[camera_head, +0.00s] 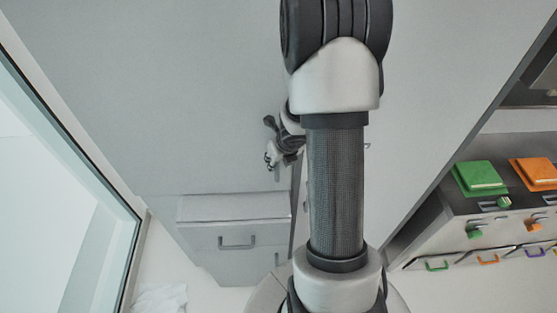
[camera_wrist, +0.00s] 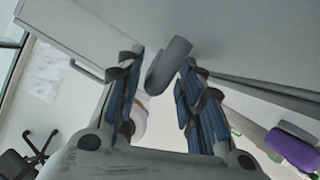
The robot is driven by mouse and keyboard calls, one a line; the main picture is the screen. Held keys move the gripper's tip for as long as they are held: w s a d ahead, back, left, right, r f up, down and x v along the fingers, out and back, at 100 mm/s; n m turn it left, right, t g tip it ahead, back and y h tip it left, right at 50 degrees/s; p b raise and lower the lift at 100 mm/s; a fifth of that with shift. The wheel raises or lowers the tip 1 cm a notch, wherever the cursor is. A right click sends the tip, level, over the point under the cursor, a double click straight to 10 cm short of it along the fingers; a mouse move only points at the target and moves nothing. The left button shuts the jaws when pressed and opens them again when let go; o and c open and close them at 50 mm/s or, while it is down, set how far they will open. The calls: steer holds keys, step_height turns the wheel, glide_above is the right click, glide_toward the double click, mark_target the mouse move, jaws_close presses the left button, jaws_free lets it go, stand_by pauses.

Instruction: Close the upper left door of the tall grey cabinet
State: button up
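The tall grey cabinet fills most of the head view. Its upper left door (camera_head: 180,110) is the large plain panel left of my arm. In the wrist view this door (camera_wrist: 230,35) spans the top, with a dark gap along an edge at the right; I cannot tell how far it stands open. My gripper (camera_head: 271,150) is in front of the panel near its lower right part. In the wrist view my gripper (camera_wrist: 163,68) is open, its fingers on either side of a grey bar handle (camera_wrist: 168,65). I cannot tell whether they touch it.
Below the door are lower grey fronts with a bar handle (camera_head: 237,243). A window (camera_head: 60,190) is at the left. My arm hides the cabinet's middle.

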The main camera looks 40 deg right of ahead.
steer(key=v, duration=1.2)
stand_by(0.3)
stand_by(0.4)
steer(key=w+a+r+m+t+h+b, duration=0.35)
steer(key=w+m+b, duration=0.25)
steer(key=m+b, duration=0.55)
steer(key=s+a+f+m+g+y+b, duration=0.3)
steer(key=s+a+f+m+y+b, duration=0.2)
steer(key=s+a+f+m+b, duration=1.1)
steer(key=s+a+m, duration=0.3)
steer(key=s+m, duration=0.1)
steer(key=m, duration=0.1)
steer(key=shift+f, duration=0.35)
